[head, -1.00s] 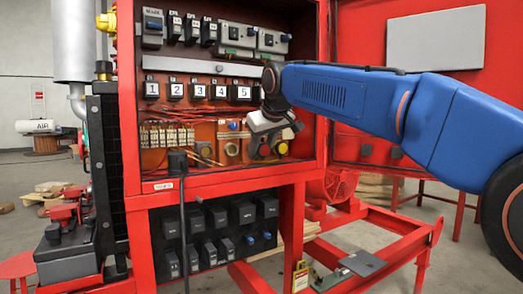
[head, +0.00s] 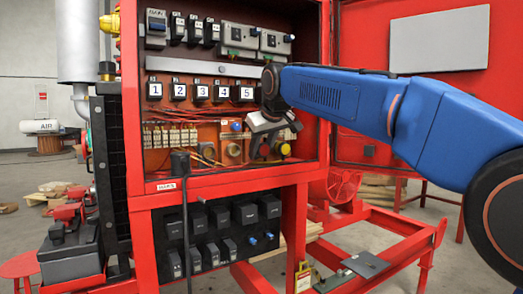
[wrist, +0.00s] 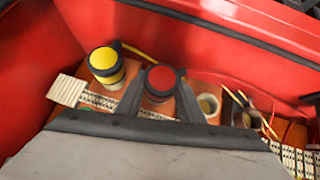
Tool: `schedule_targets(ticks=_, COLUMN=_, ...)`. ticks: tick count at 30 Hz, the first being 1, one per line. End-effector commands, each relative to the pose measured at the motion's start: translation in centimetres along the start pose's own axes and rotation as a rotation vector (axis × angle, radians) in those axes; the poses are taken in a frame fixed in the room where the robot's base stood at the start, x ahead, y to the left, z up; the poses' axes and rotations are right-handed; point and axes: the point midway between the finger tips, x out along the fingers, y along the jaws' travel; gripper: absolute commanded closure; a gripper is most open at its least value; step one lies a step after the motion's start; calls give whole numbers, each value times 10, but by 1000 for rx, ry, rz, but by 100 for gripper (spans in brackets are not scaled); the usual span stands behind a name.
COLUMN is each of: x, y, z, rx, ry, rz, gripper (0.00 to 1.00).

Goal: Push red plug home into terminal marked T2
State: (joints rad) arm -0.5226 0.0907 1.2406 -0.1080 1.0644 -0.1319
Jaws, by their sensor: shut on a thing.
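The red plug (wrist: 161,80) shows in the wrist view as a round red cap between the two dark fingers of my gripper (wrist: 160,104). My gripper is shut on it. In the head view my gripper (head: 258,148) is at the lower right inside the cabinet and hides the red plug. A yellow plug (wrist: 104,62) stands to its left in the wrist view; it also shows in the head view (head: 284,149). Two round open sockets, one nearer (wrist: 208,104) and one farther (wrist: 246,118), lie to its right. No T2 mark is readable, and the plug's lower end is hidden.
Cream terminal blocks (head: 170,136) and red wires fill the cabinet's left side. Numbered black breakers (head: 201,91) sit above. The red cabinet wall (wrist: 230,45) is close beyond the plugs. A black cable (head: 184,205) hangs in front at lower left.

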Motion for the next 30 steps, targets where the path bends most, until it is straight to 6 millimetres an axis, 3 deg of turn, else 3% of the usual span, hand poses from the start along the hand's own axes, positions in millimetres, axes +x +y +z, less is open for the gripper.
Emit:
schedule_targets(ticks=6, x=0, y=0, z=0, rx=0, ry=1, rz=0, gripper=87)
schedule_targets(ticks=7, x=0, y=0, z=0, rx=0, ry=1, rz=0, gripper=61)
schedule_targets(ticks=9, x=0, y=0, z=0, rx=0, ry=1, rz=0, gripper=44)
schedule_targets(ticks=20, x=-3, y=0, z=0, rx=0, ry=1, rz=0, gripper=44)
schedule_targets(ticks=26, x=-27, y=0, z=-1, rx=0, ry=4, rz=0, gripper=44)
schedule_targets(ticks=30, x=-54, y=0, z=-1, rx=0, ry=3, rz=0, gripper=44)
